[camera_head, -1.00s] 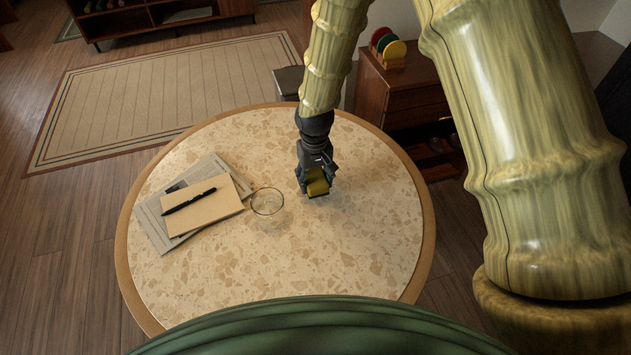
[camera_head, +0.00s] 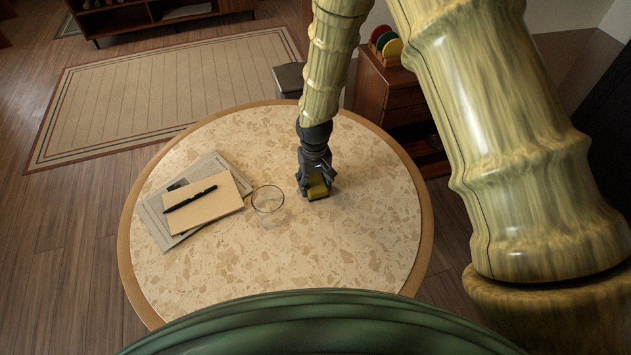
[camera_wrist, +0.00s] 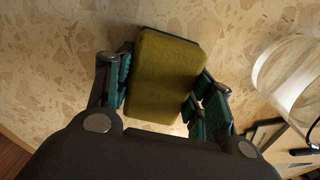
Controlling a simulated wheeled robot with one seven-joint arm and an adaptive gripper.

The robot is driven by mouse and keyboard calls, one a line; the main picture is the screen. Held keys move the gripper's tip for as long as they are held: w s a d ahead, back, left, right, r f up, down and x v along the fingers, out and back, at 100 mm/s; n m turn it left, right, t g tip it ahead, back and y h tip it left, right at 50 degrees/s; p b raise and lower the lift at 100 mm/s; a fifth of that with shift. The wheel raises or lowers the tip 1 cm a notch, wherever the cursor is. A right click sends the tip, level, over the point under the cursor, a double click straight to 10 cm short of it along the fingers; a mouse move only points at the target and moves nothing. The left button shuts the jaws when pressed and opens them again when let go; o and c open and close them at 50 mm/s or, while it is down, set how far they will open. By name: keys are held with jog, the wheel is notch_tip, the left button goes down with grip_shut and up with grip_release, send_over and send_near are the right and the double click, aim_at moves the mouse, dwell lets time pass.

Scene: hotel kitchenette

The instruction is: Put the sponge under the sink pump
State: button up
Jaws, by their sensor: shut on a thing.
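The sponge is a yellow-green block, seen in the head view (camera_head: 318,188) and large in the wrist view (camera_wrist: 165,78). My gripper (camera_head: 316,186) is shut on it, with one finger on each side. In the wrist view the fingers of my gripper (camera_wrist: 160,92) press its two long sides. The sponge is over the right-centre part of the round table; I cannot tell for sure whether it touches the top. No sink or sink pump shows in either view.
The round speckled table (camera_head: 330,255) also holds a clear glass (camera_head: 268,199) just left of my gripper. Further left lie a tan notebook (camera_head: 222,203), a black pen (camera_head: 190,198) and papers (camera_head: 153,217). A wooden cabinet (camera_head: 403,98) stands behind at right. The table's front is clear.

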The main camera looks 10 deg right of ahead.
jog(key=o, duration=0.8)
jog(key=shift+o, duration=0.2)
